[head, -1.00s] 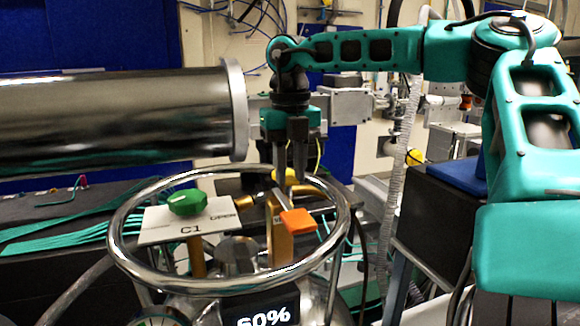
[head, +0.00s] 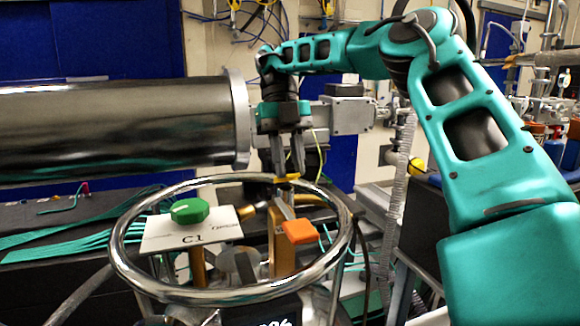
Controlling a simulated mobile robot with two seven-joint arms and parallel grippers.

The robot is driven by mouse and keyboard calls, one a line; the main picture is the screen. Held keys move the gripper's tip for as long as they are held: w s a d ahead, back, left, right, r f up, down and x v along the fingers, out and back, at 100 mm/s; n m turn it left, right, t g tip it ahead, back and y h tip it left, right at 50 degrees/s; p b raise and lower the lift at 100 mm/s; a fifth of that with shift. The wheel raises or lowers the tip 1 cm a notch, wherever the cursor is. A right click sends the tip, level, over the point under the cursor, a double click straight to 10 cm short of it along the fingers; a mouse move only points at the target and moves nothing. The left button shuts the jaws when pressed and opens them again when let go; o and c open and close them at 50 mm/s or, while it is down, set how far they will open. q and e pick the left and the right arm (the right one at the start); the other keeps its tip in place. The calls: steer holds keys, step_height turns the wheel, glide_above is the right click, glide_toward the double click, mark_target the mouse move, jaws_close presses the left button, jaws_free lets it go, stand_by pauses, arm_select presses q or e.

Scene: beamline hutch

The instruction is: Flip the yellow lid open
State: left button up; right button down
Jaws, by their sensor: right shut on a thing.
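The yellow lid (head: 288,177) shows as a small, thin yellow patch just behind the far rim of the steel ring. My right gripper (head: 288,170) points down from above, with its dark fingertips at the lid. It is shut on the lid, as far as I can tell at this size. The lid's lower part and its hinge are hidden or too small to make out. My left gripper is not in view.
A steel ring (head: 130,277) circles a green knob (head: 190,210) on a white C1 plate (head: 168,239) and an orange-handled valve (head: 300,232). A large metal cylinder (head: 110,125) lies left of my right gripper. A yellow knob (head: 417,165) is at right.

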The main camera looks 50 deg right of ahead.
steer(key=shift+w+d+r+g, duration=0.1)
steer(key=shift+w+r+g, duration=0.1)
steer(key=shift+g, duration=0.1)
steer(key=c, duration=0.9)
jaws_free()
steer(key=shift+s, duration=0.1)
